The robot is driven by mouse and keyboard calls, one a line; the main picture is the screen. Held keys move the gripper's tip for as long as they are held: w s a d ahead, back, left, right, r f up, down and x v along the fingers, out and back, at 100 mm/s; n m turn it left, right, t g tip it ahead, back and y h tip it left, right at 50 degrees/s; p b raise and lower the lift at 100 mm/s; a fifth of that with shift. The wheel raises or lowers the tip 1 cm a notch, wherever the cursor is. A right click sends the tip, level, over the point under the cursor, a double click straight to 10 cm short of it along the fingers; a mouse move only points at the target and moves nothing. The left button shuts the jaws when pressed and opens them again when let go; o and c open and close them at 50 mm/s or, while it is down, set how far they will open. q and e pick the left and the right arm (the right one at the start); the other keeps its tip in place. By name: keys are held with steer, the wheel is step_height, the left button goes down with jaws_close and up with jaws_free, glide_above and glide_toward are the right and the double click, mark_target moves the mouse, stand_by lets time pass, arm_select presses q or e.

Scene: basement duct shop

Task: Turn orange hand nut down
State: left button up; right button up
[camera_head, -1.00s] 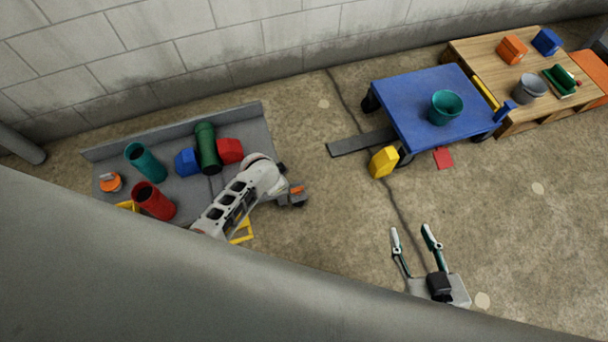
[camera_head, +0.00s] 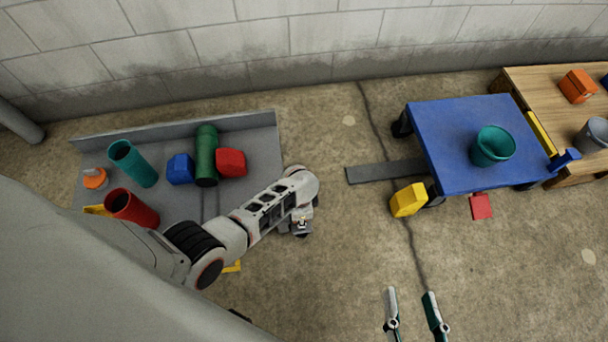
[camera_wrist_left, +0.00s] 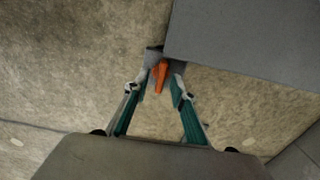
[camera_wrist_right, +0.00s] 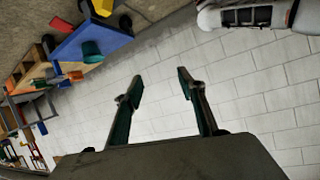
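The orange hand nut (camera_wrist_left: 160,75) looks like a narrow orange piece in the left wrist view, on a small grey block (camera_wrist_left: 153,57) by the corner of a large grey surface. My left gripper (camera_wrist_left: 157,88) is open, its two fingertips on either side of the orange piece in that view; I cannot tell whether they touch it. In the head view my left arm's end hides the nut. My right gripper (camera_head: 412,298) is open and empty over bare floor; it also shows in the right wrist view (camera_wrist_right: 158,84).
A grey bench (camera_head: 258,150) at left holds red, green, teal and blue pieces and an orange round piece (camera_head: 95,179). A blue cart (camera_head: 450,140) carries a teal bucket (camera_head: 493,146). A yellow block (camera_head: 408,200) lies on the floor. Floor between bench and cart is largely clear.

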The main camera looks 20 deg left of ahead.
arm_select(q)
step_height(320, 180, down, 2)
steer(key=shift+s+b, duration=0.15)
steer(key=shift+b, duration=0.15)
steer(key=shift+w, duration=0.3)
arm_select(e)
steer(key=shift+s+a+f+m, duration=0.15)
steer(key=shift+s+a+m, duration=0.05)
steer(key=shift+a+m, duration=0.25)
steer(key=shift+s+a+f+m, duration=0.15)
steer(key=shift+s+a+m, duration=0.05)
steer(key=shift+a+m, duration=0.2)
arm_select(q)
steer(key=shift+r, duration=0.1)
jaws_close()
